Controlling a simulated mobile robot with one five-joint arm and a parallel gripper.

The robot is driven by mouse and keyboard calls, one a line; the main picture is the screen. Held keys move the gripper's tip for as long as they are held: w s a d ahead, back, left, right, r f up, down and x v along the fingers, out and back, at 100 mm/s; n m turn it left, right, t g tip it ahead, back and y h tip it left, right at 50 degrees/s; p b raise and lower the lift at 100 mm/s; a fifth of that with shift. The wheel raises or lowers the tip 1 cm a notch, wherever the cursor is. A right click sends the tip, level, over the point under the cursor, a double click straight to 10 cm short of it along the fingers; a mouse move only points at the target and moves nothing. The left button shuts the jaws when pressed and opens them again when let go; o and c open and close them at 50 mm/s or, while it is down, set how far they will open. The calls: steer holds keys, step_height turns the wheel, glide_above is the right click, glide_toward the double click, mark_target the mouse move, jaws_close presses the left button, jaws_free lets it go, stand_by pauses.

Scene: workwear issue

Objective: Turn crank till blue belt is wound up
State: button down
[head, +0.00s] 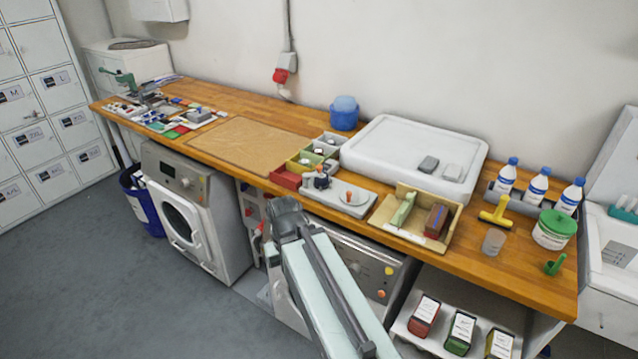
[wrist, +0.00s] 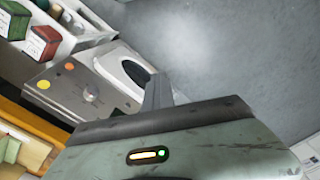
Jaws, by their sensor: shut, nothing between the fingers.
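A small grey device (head: 345,193) lies near the front edge of the wooden counter. It carries a pale round disc with an orange knob (head: 357,197), which looks like the crank. A small dark blue and red part (head: 321,181) stands at its left end; I cannot tell whether this is the blue belt. My gripper (wrist: 158,92) shows in the wrist view, shut and empty, over the floor and the machines' fronts. In the head view my arm rises in front of the counter, below the device, and does not touch it. The gripper's tips cannot be made out there.
A brown mat (head: 245,146) leaves clear room at left. A washing machine (head: 190,215) stands under the counter.

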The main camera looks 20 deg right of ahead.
steer(key=c, duration=1.3)
jaws_free()
step_height(320, 180, up, 8)
steer(key=p, duration=0.8)
steer(key=shift+d, duration=0.1)
step_height(320, 180, down, 5)
steer(key=b, duration=0.5)
steer(key=shift+f, duration=0.1)
